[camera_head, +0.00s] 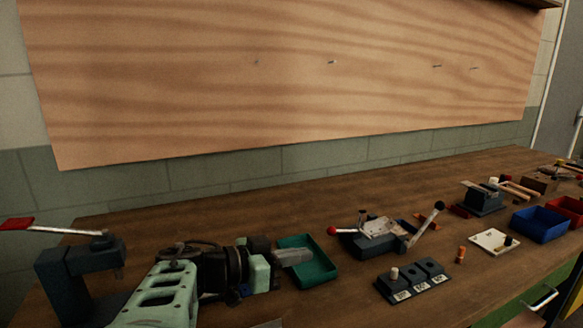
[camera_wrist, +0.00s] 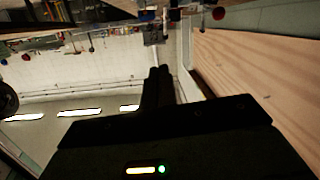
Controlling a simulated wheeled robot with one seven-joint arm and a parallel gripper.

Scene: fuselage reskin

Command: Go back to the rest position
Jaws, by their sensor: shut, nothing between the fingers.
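My gripper shows in the wrist view (camera_wrist: 159,80) as two dark fingers side by side with no gap between them, shut and empty. In the head view my pale green arm lies low at the left of the middle, over the wooden bench (camera_head: 150,218), and its dark wrist end points right towards a green tray (camera_head: 318,268). Whether the grey piece over the tray belongs to my gripper is hard to tell. The fingers touch nothing in the wrist view.
A dark press with a red-tipped lever (camera_head: 65,275) stands left of my arm. Right of the tray are a clamp fixture (camera_head: 378,232), a block with several labelled sockets (camera_head: 412,282), a white plate (camera_head: 493,241) and a blue bin (camera_head: 540,224). A wooden panel (camera_head: 280,75) hangs behind.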

